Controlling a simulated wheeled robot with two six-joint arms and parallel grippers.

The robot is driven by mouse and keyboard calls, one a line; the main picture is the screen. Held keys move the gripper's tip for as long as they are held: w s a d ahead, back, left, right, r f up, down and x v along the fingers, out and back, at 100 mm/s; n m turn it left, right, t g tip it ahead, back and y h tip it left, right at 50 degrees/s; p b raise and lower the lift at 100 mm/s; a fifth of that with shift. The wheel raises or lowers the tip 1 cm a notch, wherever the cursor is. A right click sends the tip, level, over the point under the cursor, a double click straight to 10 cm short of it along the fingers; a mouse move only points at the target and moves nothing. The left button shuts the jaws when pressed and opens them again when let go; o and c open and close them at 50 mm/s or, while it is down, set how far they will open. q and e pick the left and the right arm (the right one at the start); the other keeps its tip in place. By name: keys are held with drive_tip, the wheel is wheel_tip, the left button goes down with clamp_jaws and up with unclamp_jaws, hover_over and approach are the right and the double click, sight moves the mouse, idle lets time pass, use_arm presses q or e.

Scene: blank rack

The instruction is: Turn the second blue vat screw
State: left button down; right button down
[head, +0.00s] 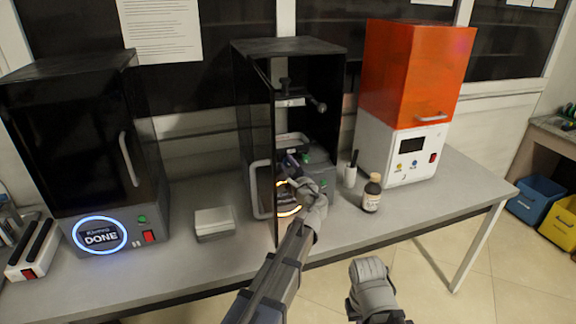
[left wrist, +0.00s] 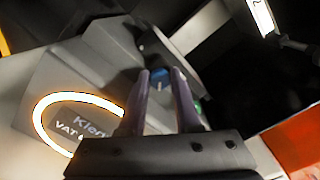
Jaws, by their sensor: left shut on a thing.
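The middle printer (head: 297,47) is black with its door swung open. Its front ring light glows white-orange in the left wrist view (left wrist: 40,122), around a partly covered label that reads "VAT". A blue vat screw (left wrist: 160,74) shows between the fingertips of my left gripper (left wrist: 160,78), which is shut on it. In the head view my left gripper (head: 300,184) reaches to the printer's lower front, and the screw cannot be made out there. My right gripper (head: 372,283) hangs apart, in front of the table; whether its jaws are open is unclear.
A printer (head: 62,130) with a "DONE" ring stands at left, an orange-topped one (head: 415,75) at right. A brown bottle (head: 371,195) stands right of my left gripper, near a white cup (head: 350,176). A small pale box (head: 214,222) sits left of the open door.

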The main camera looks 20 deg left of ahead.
use_arm(q)
drive_tip(key=m, duration=0.4)
drive_tip(key=shift+m, duration=2.1)
drive_tip(key=c, duration=0.6)
unclamp_jaws()
drive_tip(key=shift+s+d, duration=0.1)
drive_tip(key=v, duration=0.7)
drive_tip(key=shift+s+d, duration=0.2)
drive_tip(key=shift+s, duration=0.05)
drive_tip(key=shift+f, duration=0.1)
